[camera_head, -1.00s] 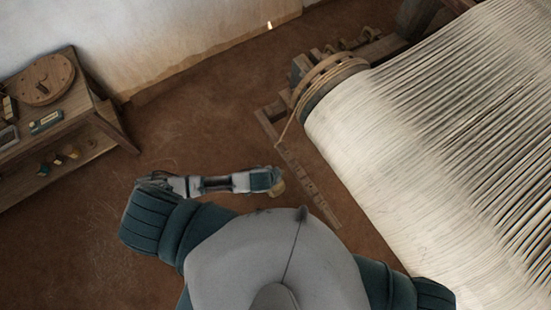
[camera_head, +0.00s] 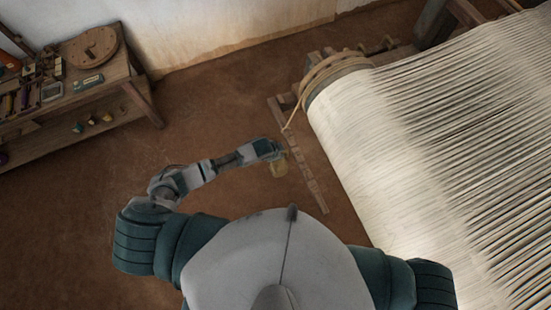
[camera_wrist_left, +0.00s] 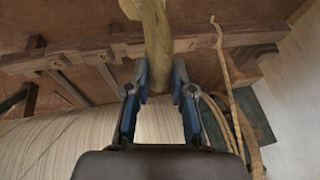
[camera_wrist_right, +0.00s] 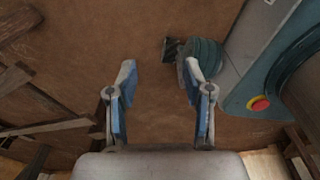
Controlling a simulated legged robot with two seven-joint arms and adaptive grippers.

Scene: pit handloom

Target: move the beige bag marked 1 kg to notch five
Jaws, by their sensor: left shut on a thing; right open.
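In the left wrist view the fingers of my left gripper (camera_wrist_left: 160,88) are closed around the narrow beige neck of the bag (camera_wrist_left: 157,45). The 1 kg mark cannot be read. The notched bar also crosses the left wrist view (camera_wrist_left: 200,42), behind the bag. A rope with a hooked end (camera_wrist_left: 221,60) hangs near it. My right gripper (camera_wrist_right: 160,90) is open and empty in the right wrist view.
The loom's broad roll of pale warp threads (camera_head: 400,130) fills the right side, with rope (camera_head: 325,72) wound at its end. A wooden shelf (camera_head: 135,85) with small items and a round wooden disc (camera_head: 91,47) stands at the left. Bare floor lies between.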

